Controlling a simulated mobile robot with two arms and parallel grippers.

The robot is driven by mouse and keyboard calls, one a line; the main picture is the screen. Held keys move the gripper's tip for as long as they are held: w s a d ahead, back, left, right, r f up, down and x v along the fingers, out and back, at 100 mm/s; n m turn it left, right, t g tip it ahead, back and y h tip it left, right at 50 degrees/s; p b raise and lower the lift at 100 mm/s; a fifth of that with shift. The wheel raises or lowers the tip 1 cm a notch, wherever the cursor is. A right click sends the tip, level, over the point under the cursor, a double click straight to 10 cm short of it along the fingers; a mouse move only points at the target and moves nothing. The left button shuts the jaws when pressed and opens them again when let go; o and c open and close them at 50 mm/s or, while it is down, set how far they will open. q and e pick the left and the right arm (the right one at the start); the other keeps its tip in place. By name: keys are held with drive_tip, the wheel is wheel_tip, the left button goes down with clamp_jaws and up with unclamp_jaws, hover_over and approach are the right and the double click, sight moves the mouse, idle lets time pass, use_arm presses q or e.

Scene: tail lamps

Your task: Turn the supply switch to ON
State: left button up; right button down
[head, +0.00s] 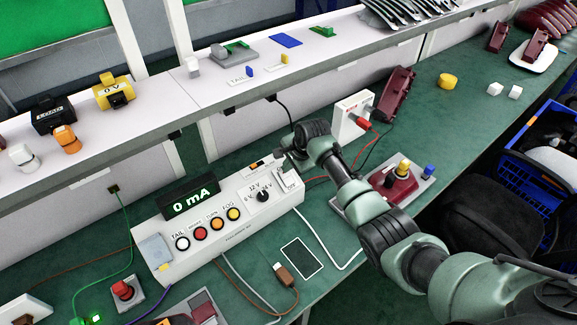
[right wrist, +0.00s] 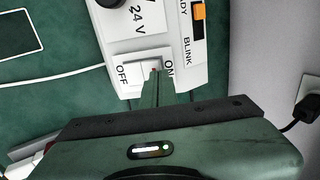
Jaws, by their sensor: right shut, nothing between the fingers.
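The supply switch (right wrist: 134,74) is a white rocker on the end of the white control box (head: 215,233), with OFF printed on its left and ON on its right in the right wrist view. It also shows in the head view (head: 290,181), close below my right gripper (head: 281,157). My right gripper is shut and empty, its fingertips (right wrist: 155,76) over the ON side of the rocker. Whether they touch it, and which way the rocker is tipped, I cannot tell. My left gripper is not in view.
A black voltage knob (head: 263,195) and an orange slide switch (right wrist: 198,11) sit near the supply switch. A white socket box (head: 352,116) with a red plug stands behind my right arm. A red lamp fixture (head: 390,184) lies beside the arm. Cables cross the green bench.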

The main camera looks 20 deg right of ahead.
drive_tip(key=shift+w+a+f+g+h+b, duration=0.1)
drive_tip(key=shift+w+a+g+h+b, duration=0.15)
drive_tip(key=shift+w+g+b, duration=0.3)
drive_tip(key=shift+f+g+b, duration=0.15)
drive_tip(key=shift+g+b, duration=0.2)
drive_tip(key=shift+b, duration=0.25)
drive_tip(key=shift+w+a+g+h+b, duration=0.15)
drive_tip(key=shift+w+g+h+b, duration=0.15)
drive_tip(key=shift+b, duration=0.3)
drive_tip(key=shift+s+r+p, duration=0.2)
drive_tip(key=shift+s+p, duration=0.1)
drive_tip(key=shift+p, duration=0.5)
drive_tip(key=shift+s+d+f+p, duration=0.1)
drive_tip(key=shift+s+d+p, duration=0.3)
drive_tip(key=shift+p, duration=0.55)
